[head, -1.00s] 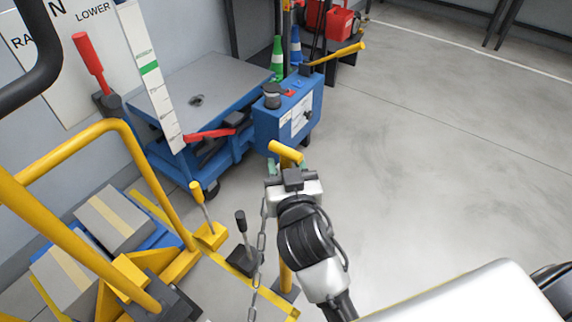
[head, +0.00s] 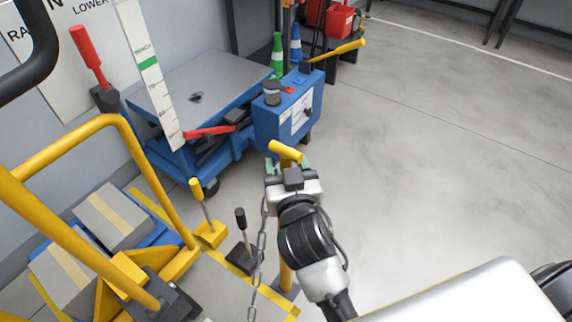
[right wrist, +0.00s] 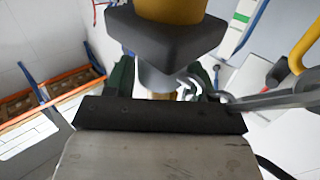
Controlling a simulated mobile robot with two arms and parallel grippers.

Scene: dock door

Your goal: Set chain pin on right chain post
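My right gripper (head: 287,167) is at the yellow T-handle of the chain pin (head: 286,151), above the right chain post (head: 286,272). Its green fingertips show on both sides of the handle and look apart from it. A chain (head: 262,238) hangs beside the post. In the right wrist view, green fingers (right wrist: 165,78) stand spread either side of a silver part. A dark square collar on a yellow round part (right wrist: 170,8), which looks like the post, fills the top. A chain link (right wrist: 275,100) runs right. How deep the pin sits is hidden. My left gripper is not in view.
A blue lift table (head: 205,85) with a control box (head: 288,115) stands beyond. Yellow rails (head: 60,150), boxes (head: 112,215) and levers (head: 241,220) crowd the left. Green and blue cones (head: 278,58) stand behind. The floor at right is clear.

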